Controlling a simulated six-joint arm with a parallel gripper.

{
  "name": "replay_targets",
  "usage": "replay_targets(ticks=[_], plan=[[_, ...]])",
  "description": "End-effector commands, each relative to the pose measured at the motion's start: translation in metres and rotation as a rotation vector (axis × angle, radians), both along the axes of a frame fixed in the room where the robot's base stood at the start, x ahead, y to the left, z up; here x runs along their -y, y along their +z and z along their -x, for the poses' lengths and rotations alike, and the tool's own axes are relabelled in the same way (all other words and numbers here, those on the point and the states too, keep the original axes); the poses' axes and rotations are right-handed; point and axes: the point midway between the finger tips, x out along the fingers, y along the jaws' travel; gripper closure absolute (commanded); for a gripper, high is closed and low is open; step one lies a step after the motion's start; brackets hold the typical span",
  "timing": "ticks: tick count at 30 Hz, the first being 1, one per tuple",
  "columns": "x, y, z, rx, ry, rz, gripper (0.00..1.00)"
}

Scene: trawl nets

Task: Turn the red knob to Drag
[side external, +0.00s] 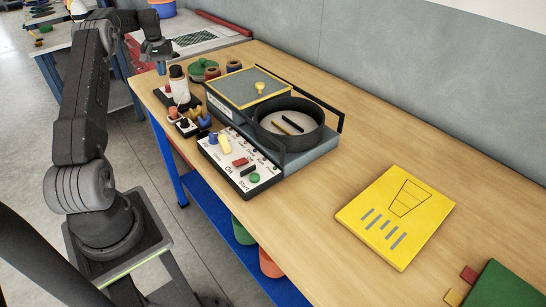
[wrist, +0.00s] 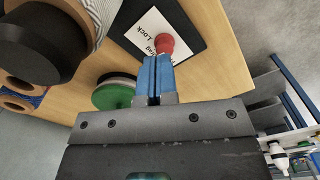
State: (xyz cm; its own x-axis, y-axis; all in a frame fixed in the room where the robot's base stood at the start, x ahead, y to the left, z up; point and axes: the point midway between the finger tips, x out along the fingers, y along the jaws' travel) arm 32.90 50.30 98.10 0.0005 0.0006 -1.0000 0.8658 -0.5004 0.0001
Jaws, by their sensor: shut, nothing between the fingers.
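A red knob (wrist: 164,43) stands on a white label plate with a black base (wrist: 185,22) in the wrist view. The plate reads "Lock", and another word is partly covered by the knob. My gripper (wrist: 156,70) has blue fingers, shut with nothing between them. In the wrist view its tips appear just below the knob; whether they touch it I cannot tell. The knob's pointing direction is not clear.
The wooden bench (side external: 330,140) holds a control board (side external: 240,163) with coloured buttons, a black round pan (side external: 288,124) and a yellow board (side external: 395,215). A green disc (wrist: 115,93) and a black cylinder (wrist: 40,45) stand close left of my fingers in the wrist view.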

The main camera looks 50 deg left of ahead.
Motion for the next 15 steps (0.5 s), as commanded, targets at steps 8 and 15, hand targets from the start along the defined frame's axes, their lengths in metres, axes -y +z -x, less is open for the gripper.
replay_targets(ticks=[8, 15], plan=[[-0.005, -0.005, 0.002, -0.002, 0.000, 0.003, 1.00], [-0.004, -0.035, 0.002, -0.002, 0.001, 0.003, 1.00]])
